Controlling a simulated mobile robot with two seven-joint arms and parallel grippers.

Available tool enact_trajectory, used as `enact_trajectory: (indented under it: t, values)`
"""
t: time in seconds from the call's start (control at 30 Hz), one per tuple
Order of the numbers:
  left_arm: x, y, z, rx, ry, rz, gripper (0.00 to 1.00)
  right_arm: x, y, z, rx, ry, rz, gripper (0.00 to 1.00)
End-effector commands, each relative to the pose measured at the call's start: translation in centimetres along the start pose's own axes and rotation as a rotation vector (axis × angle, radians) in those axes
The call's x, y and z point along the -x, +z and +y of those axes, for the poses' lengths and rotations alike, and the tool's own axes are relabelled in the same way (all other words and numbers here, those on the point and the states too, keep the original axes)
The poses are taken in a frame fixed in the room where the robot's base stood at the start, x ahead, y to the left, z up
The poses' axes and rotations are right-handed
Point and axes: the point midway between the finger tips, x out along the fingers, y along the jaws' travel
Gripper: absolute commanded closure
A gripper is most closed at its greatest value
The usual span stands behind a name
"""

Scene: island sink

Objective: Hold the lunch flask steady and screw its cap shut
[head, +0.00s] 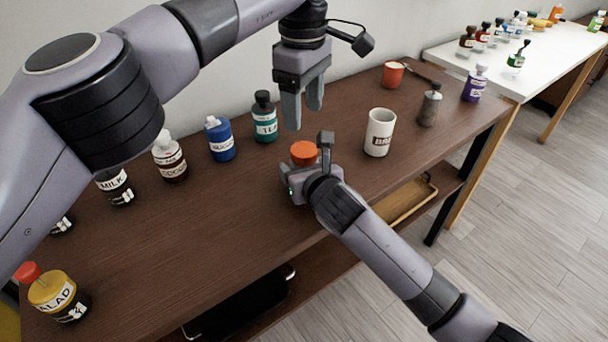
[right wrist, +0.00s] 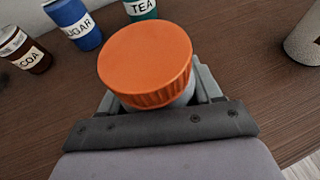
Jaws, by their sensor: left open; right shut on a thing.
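The lunch flask stands upright on the brown table, mostly hidden by my right gripper. Its orange cap (head: 304,152) sits on top and fills the middle of the right wrist view (right wrist: 146,62). A little of the grey flask body (right wrist: 180,98) shows under the cap there. My right gripper (head: 312,178) is shut around the flask body below the cap. My left gripper (head: 303,108) points down, open and empty, in the air above the flask, apart from the cap. How far the cap is threaded cannot be told.
A white mug (head: 379,132) stands right of the flask. A teal TEA bottle (head: 264,117), blue sugar bottle (head: 220,140) and cocoa bottle (head: 169,158) stand behind left. A grey grinder (head: 430,105) and red cup (head: 392,74) are farther right.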

Motion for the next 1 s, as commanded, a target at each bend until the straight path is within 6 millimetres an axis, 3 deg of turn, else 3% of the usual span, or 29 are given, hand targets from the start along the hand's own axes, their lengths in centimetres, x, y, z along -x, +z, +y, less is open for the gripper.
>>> enact_trajectory:
  t: [1.0]
  values:
    - [0.01,0.0,0.0,1.633,-0.001,-0.001,0.37,0.0,0.01,0.0,0.0,0.0,0.0,1.0]
